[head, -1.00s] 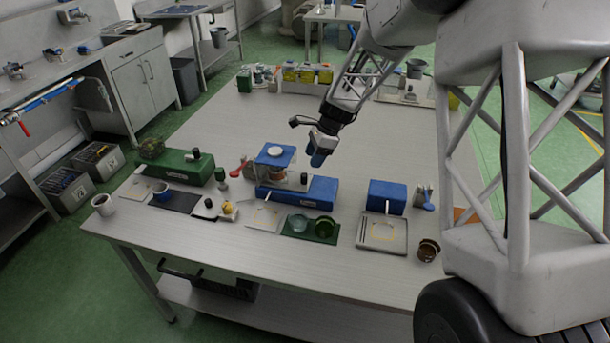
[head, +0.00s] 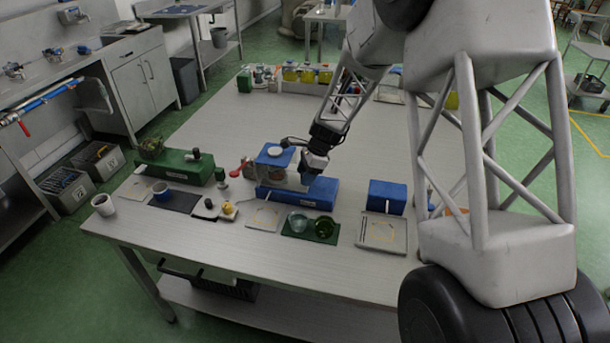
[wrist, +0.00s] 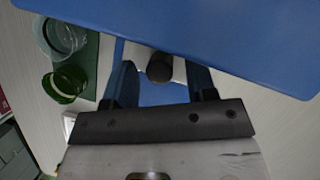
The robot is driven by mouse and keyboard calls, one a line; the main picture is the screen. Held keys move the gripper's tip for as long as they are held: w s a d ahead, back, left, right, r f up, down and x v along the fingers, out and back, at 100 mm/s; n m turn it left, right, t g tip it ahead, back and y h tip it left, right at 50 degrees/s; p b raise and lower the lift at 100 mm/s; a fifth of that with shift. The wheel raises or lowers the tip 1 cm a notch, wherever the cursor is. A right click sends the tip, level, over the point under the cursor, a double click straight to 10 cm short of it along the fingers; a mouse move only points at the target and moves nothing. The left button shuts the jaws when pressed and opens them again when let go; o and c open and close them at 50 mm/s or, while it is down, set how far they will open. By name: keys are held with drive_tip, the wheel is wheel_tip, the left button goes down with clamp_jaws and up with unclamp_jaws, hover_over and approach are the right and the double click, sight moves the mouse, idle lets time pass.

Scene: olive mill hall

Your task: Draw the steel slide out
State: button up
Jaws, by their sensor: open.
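A blue apparatus has a long base (head: 322,192) and a raised blue plate (head: 268,158) with a white round piece on top. In the wrist view the plate (wrist: 230,35) fills the upper part. A pale strip that looks like the steel slide (wrist: 136,52) shows below its edge, with a dark round knob (wrist: 160,67) on it. My gripper (head: 308,177) is low beside the plate, above the base. In the wrist view my gripper (wrist: 160,72) is open, one finger on each side of the knob, with gaps visible. In the head view my gripper hides the knob.
A dark green mat (head: 292,230) holds a clear glass and a green glass in front. A green block (head: 180,168) is left, a blue block (head: 388,196) and tray (head: 382,245) right. The table behind is largely clear.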

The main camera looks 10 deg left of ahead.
drive_tip(key=shift+s+a+f, duration=0.1)
drive_tip(key=shift+f, duration=0.15)
drive_tip(key=shift+c, duration=0.3)
clamp_jaws()
drive_tip(key=d, duration=1.1)
drive_tip(key=shift+d, duration=0.2)
drive_tip(key=shift+o, duration=0.3)
unclamp_jaws()
drive_tip(key=shift+r, duration=0.15)
drive_tip(key=v, duration=0.7)
drive_tip(key=shift+d+r, duration=0.15)
drive_tip(key=shift+r, duration=0.1)
